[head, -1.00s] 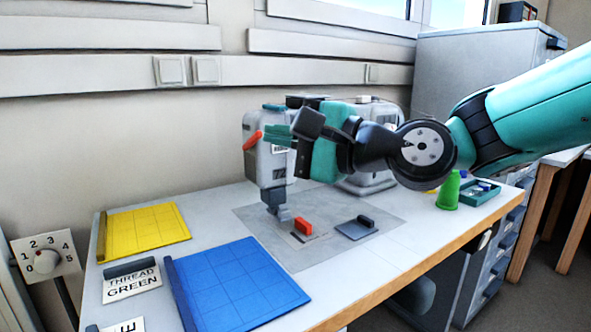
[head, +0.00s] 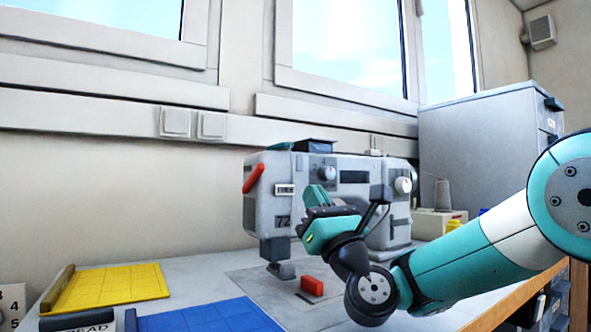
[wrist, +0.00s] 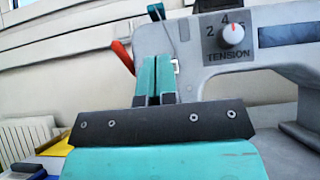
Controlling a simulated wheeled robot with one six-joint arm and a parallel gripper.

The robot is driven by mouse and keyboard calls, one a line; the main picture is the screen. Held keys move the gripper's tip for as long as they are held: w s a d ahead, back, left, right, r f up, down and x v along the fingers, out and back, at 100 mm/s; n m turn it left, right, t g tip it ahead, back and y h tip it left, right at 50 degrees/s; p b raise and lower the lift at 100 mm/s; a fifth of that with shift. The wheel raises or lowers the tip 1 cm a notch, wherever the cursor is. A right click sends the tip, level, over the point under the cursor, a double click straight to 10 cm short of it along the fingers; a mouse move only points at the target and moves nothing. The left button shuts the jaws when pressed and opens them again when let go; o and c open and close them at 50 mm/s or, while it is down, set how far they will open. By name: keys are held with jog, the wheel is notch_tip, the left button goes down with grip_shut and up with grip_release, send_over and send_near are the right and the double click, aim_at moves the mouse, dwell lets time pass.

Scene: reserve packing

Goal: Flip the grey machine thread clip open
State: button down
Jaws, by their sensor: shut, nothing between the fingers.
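The grey sewing machine (head: 255,215) stands at the back of the table, with a red lever (head: 254,178) on its left end. My gripper (head: 317,190) is shut and empty in front of the machine's body, pointing up and away. In the wrist view, the teal fingers (wrist: 157,58) lie together in front of the machine's head, right of the red lever (wrist: 123,57). A small pale bracket (wrist: 175,65) shows just right of the fingertips; I cannot tell if this is the thread clip or whether it is open. My fingers hide part of the machine behind them.
A tension dial (wrist: 233,37) sits on the machine to the right. A red block (head: 312,286) lies on the grey plate below my gripper. Yellow (head: 110,287) and blue (head: 205,316) mats lie at left. A grey cabinet (head: 475,150) stands at back right.

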aim_at(292, 159)
jog(key=p+x, duration=0.8)
jog(key=p, duration=0.3)
jog(key=shift+a+r, duration=0.15)
jog(key=shift+r, duration=0.3)
jog(key=shift+w+a+r+p, duration=0.3)
jog(key=shift+w+p, duration=0.2)
jog(key=shift+p, duration=0.35)
jog(key=shift+r+p, duration=0.1)
jog(key=shift+p, duration=0.25)
